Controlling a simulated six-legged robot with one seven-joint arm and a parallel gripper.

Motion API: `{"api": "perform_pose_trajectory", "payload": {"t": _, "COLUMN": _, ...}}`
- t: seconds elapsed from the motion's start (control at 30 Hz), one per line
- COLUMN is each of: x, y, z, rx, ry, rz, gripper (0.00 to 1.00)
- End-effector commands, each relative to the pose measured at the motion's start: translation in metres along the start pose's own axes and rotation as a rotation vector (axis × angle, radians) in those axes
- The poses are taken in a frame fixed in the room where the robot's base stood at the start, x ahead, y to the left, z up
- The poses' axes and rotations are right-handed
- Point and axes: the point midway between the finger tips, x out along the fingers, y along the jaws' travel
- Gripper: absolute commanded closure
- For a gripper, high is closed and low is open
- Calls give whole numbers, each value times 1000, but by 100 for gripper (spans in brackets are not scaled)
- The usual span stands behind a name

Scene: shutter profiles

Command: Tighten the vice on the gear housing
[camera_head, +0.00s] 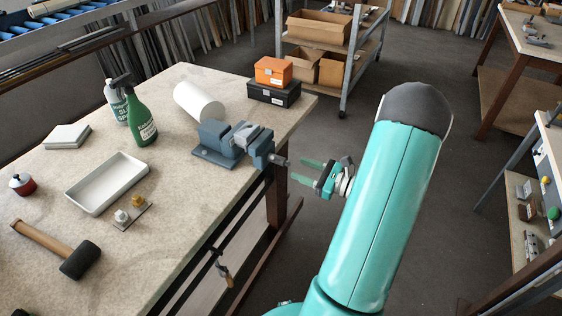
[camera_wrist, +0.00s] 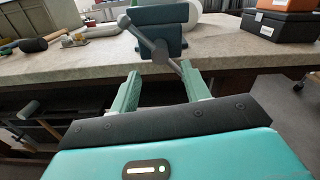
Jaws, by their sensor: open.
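The blue-grey vice (camera_head: 213,146) stands at the right edge of the workbench. A lighter grey part, seemingly the gear housing (camera_head: 249,134), sits between its jaws; I cannot tell how tightly. The vice's screw end and handle (camera_head: 279,160) stick out past the bench edge. My gripper (camera_head: 297,171) is open and empty, just right of the handle, with its fingers pointing at it. In the wrist view the vice (camera_wrist: 158,16) is straight ahead. Its handle bar (camera_wrist: 143,38) slants down to the right, and its hub lies just beyond the gap between my fingertips (camera_wrist: 160,72). The housing is hidden there.
Orange (camera_head: 273,70) and black (camera_head: 274,92) boxes and a white roll (camera_head: 198,102) stand behind the vice. Bottles (camera_head: 140,118), a white tray (camera_head: 107,183) and a mallet (camera_head: 60,249) lie farther left. A shelf cart (camera_head: 341,75) stands behind. The floor beside the bench is clear.

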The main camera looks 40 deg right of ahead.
Motion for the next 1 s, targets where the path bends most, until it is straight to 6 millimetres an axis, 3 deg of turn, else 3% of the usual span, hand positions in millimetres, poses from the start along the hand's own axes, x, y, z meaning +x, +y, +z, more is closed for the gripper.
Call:
{"api": "perform_pose_trajectory", "payload": {"t": 0.2, "x": 44, "y": 1, "z": 0, "rx": 0, "ry": 0, "rz": 3, "gripper": 53}}
{"api": "perform_pose_trajectory", "payload": {"t": 0.4, "x": 72, "y": 0, "z": 0, "rx": -1, "ry": 0, "rz": 1, "gripper": 53}}
{"api": "perform_pose_trajectory", "payload": {"t": 0.77, "x": 80, "y": 0, "z": 0, "rx": -1, "ry": 1, "rz": 0, "gripper": 53}}
{"api": "perform_pose_trajectory", "payload": {"t": 0.87, "x": 80, "y": 0, "z": 0, "rx": -1, "ry": 0, "rz": 0, "gripper": 67}}
{"api": "perform_pose_trajectory", "payload": {"t": 1.0, "x": 80, "y": 0, "z": 0, "rx": -1, "ry": 0, "rz": 0, "gripper": 94}}
